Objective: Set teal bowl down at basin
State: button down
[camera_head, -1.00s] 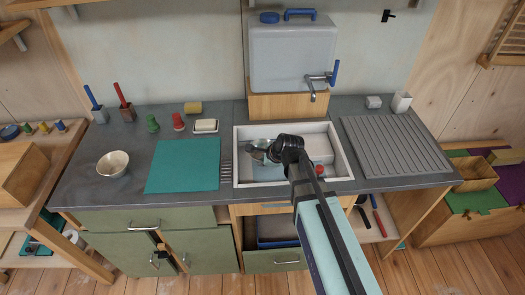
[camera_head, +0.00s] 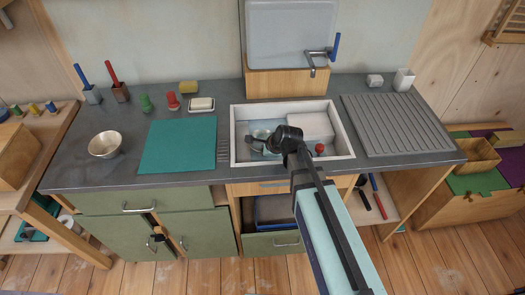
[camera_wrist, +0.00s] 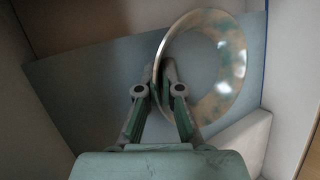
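The teal bowl (camera_wrist: 232,62), pale with teal patches, is tilted up on edge at my fingertips in the wrist view. My gripper (camera_wrist: 167,72) is closed on the left part of its rim. In the head view my gripper (camera_head: 258,143) is inside the white-rimmed basin (camera_head: 240,155), in its left half. The bowl (camera_head: 262,133) shows only in part there, behind my gripper and wrist. The basin floor (camera_wrist: 85,75) lies close behind the bowl in the wrist view. I cannot tell whether the bowl touches it.
A white block (camera_head: 312,126) and a small red item (camera_head: 320,148) are in the basin's right half. A teal mat (camera_head: 178,146) and a metal-looking bowl (camera_head: 105,144) lie left; a ribbed drainboard (camera_head: 395,125) lies right.

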jog(key=shift+f, duration=0.35)
jog(key=c, duration=1.2)
grip_release()
jog(key=shift+c, duration=0.2)
jog(key=shift+r, duration=0.1)
jog(key=v, duration=1.2)
